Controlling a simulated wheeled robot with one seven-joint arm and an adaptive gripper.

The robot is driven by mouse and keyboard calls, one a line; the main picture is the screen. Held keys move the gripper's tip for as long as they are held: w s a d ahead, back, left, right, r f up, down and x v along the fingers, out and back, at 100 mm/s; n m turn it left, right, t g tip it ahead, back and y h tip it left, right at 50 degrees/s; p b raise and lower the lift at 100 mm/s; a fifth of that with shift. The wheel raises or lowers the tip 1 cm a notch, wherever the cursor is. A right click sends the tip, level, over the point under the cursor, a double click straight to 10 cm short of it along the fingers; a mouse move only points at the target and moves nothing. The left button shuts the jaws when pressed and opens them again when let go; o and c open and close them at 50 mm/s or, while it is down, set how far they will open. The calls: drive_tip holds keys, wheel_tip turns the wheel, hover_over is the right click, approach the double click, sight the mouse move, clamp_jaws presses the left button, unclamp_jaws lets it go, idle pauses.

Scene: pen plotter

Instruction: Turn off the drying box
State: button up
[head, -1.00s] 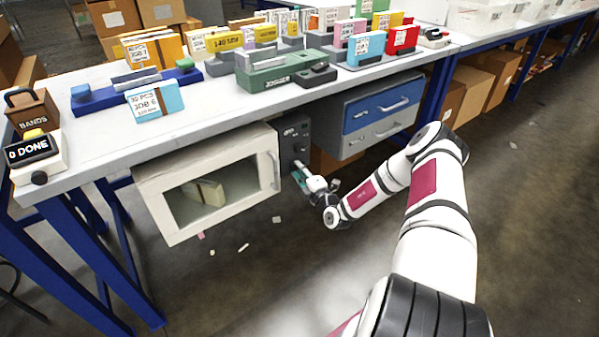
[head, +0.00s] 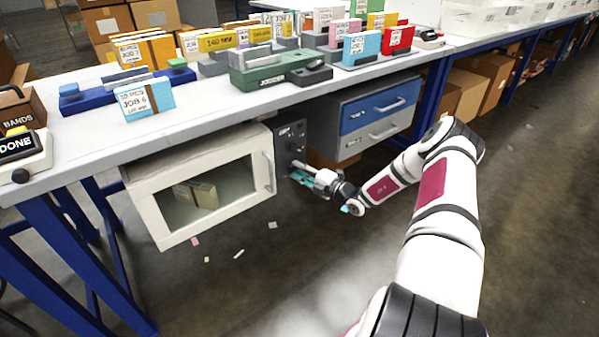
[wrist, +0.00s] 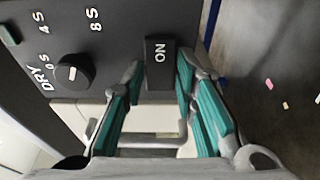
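The drying box (head: 150,210) is a white cabinet with a window, hung under the bench. Its dark control panel (head: 290,142) is at its right side. In the head view my gripper (head: 298,170) is at the panel's lower part.
A blue and grey drawer unit (head: 375,115) hangs right of the panel. The bench top (head: 215,105) above holds several job packs and a green machine (head: 275,78). Paper scraps lie on the floor (head: 300,260), which is otherwise open below the box.

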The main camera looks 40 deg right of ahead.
drive_tip(key=shift+o, duration=1.3)
drive_tip(key=v, duration=1.2)
